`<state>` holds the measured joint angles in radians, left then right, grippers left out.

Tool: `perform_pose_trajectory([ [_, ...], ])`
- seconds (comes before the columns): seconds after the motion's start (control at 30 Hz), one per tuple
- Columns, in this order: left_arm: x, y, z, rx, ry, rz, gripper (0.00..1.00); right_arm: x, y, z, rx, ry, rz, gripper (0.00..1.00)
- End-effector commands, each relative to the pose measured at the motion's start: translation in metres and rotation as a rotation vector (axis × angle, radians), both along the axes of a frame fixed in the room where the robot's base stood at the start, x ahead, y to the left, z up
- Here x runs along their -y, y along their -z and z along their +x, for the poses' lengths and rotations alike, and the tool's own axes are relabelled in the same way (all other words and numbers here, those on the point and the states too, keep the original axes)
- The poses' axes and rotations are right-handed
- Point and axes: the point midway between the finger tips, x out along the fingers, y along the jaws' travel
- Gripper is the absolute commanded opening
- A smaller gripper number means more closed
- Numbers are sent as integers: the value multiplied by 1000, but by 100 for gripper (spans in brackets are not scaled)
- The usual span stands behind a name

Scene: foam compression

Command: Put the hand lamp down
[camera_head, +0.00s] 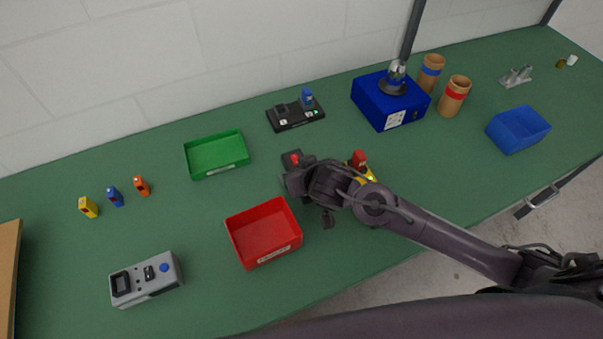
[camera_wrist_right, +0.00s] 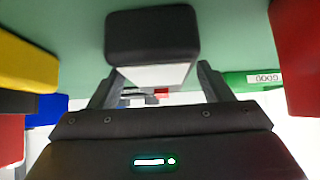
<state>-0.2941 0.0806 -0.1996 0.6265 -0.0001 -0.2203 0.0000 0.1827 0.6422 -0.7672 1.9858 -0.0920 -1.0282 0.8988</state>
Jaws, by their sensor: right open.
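A dark block with red on top (camera_head: 292,160), which looks like the hand lamp, is on the green table in the head view, just beyond my right gripper (camera_head: 298,186). In the right wrist view, the black block with a pale face (camera_wrist_right: 152,38) shows between and beyond the fingers of my right gripper (camera_wrist_right: 155,88). The jaws are open around its near end. I cannot tell whether they touch it. My right arm hides part of the area around it. My left gripper is out of view.
A red bin (camera_head: 235,238) stands at the lower left of the gripper, a green bin (camera_head: 190,165) farther left. A yellow and red item (camera_head: 360,160) is right beside my forearm. A black device (camera_head: 290,122) and a blue box (camera_head: 372,108) stand behind. The table between the bins is clear.

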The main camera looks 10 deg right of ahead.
Motion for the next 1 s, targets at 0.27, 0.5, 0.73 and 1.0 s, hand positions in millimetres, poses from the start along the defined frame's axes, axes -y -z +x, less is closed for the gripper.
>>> perform_pose_trajectory([
  [0.27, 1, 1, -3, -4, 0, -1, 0, 0, 0, 0, 0, 1, -1, 41],
  [0.5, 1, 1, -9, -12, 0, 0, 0, 0, -1, 0, 1, 1, 1, 14],
  [0.73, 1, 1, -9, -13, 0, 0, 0, 0, -3, 0, 2, 1, 1, 14],
  [1.0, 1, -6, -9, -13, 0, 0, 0, -1, -37, 0, 4, 1, 7, 14],
])
